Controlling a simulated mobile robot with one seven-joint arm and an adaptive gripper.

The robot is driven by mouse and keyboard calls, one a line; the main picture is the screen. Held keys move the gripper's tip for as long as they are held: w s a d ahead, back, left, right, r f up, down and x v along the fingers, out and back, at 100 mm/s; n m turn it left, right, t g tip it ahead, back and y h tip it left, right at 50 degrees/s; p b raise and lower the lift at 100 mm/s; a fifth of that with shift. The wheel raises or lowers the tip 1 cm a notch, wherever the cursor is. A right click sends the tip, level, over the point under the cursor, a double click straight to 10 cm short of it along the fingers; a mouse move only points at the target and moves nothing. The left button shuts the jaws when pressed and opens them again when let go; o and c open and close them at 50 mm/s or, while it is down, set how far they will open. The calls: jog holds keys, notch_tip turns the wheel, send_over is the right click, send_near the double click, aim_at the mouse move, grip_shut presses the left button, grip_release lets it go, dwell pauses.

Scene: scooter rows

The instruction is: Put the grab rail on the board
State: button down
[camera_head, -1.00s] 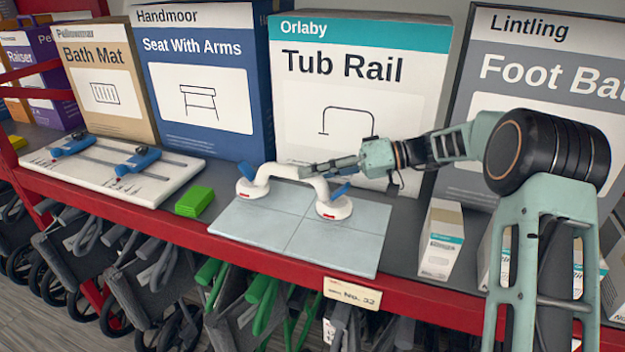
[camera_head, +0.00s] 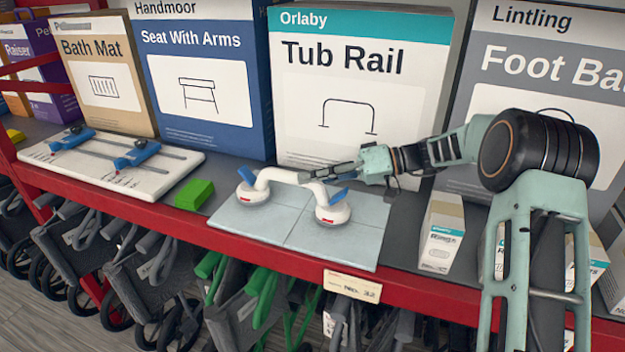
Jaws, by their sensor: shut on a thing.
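The grab rail (camera_head: 285,177) is a white bar with two round suction cups and blue levers. It is over the pale grey-blue tiled board (camera_head: 350,255) on the shelf, running left to right, with one cup over the left part and one near the middle. The cups look at or very close to the tile surface; I cannot tell whether they touch. The fingertips are partly lost against the white bar.
A green block (camera_head: 194,194) lies left of the tiled board. A white board with blue-handled clamps (camera_head: 140,154) is farther left. A small white carton (camera_head: 441,234) stands to the right. Large boxes, including the Tub Rail box (camera_head: 375,65), stand behind. The red shelf edge (camera_head: 270,262) is in front.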

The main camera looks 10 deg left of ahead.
jog(key=c, duration=1.7)
grip_release()
jog(key=shift+r+p, duration=0.9)
jog(key=shift+p, duration=0.35)
jog(key=b+v, duration=0.1)
jog(key=v, duration=0.3)
jog(key=b+v, duration=0.1)
jog(key=v, duration=0.3)
jog(key=b+v, duration=0.1)
jog(key=v, duration=0.3)
jog(key=shift+f, duration=0.3)
